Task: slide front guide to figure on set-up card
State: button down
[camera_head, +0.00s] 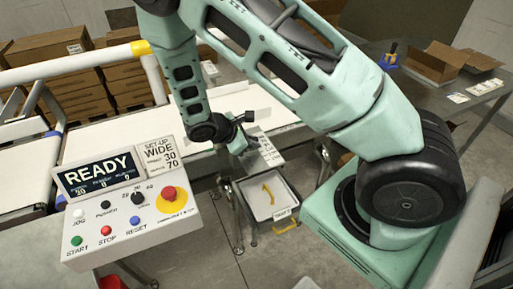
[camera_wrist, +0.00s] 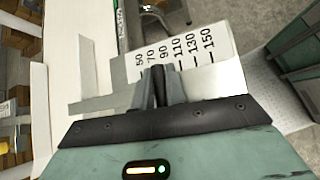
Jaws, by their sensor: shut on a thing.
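The set-up card (camera_head: 160,153) on the control panel reads "WIDE" with the figures 30 and 70; its small print is unclear. The printed scale plate (camera_wrist: 180,48) runs from 50 to 150 in the wrist view; it also shows beside the belt in the head view (camera_head: 268,152). My gripper (camera_wrist: 158,76) is shut on the front guide's grip, mostly hidden between the fingers, beside the figures around 70 to 110. A pale grey bar of the front guide (camera_wrist: 103,104) reaches left from the fingers toward the belt. The pointer's exact reading is hidden.
The control panel (camera_head: 130,226) shows READY and carries several buttons and a red stop knob. A grey tray (camera_head: 285,210) with a yellow piece lies below the belt (camera_head: 100,140). Cardboard boxes (camera_head: 440,62) stand on the bench at the right.

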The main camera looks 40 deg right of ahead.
jog(key=shift+w+d, duration=0.25)
jog(key=shift+w, duration=0.85)
jog(key=c, duration=1.4)
grip_release()
jog(key=shift+c, duration=0.2)
jog(key=b+v, duration=0.3)
jog(key=v, duration=1.4)
jog(key=shift+r, duration=0.2)
jog(key=shift+a, duration=0.15)
